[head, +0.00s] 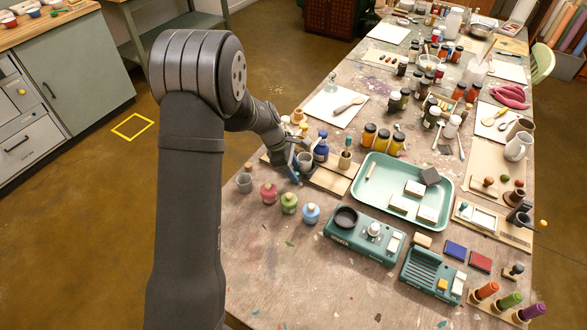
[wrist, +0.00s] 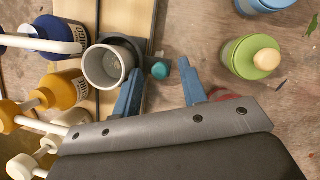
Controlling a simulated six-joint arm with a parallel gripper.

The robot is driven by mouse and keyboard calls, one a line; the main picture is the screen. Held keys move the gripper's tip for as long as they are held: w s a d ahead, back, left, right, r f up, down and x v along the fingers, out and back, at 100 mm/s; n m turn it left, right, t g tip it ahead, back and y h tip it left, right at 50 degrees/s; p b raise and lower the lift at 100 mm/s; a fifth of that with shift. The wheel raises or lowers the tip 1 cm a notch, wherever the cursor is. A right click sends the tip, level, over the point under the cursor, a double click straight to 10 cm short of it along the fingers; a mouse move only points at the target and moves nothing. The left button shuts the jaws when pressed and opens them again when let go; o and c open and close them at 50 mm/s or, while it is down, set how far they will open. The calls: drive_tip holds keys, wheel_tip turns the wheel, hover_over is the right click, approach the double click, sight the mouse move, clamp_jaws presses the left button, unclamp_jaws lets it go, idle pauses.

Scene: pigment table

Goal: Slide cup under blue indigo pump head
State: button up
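The grey cup (wrist: 104,68) stands upright on a wooden board in the wrist view; it also shows in the head view (head: 305,161). The blue indigo pump bottle (wrist: 42,32) stands to its left there, and the tip of its white spout (wrist: 72,46) reaches the cup's near rim. It also shows in the head view (head: 321,152). My gripper (wrist: 174,76) is open, with its two blue fingers apart and no cup between them. The cup is just outside the left finger; whether they touch I cannot tell. A teal round thing (wrist: 160,70) shows near the gap.
An ochre pump bottle (wrist: 62,91) and a pale one (wrist: 28,163) stand beside the blue one. Red (head: 268,192), green (head: 289,203) and blue (head: 311,213) jars stand in front of the board. A teal tray (head: 377,204) lies to the right.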

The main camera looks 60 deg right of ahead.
clamp_jaws()
drive_tip(key=shift+s, duration=0.95)
unclamp_jaws()
drive_tip(key=shift+w+r, duration=0.1)
drive_tip(key=v, duration=1.7)
drive_tip(key=shift+w, duration=0.1)
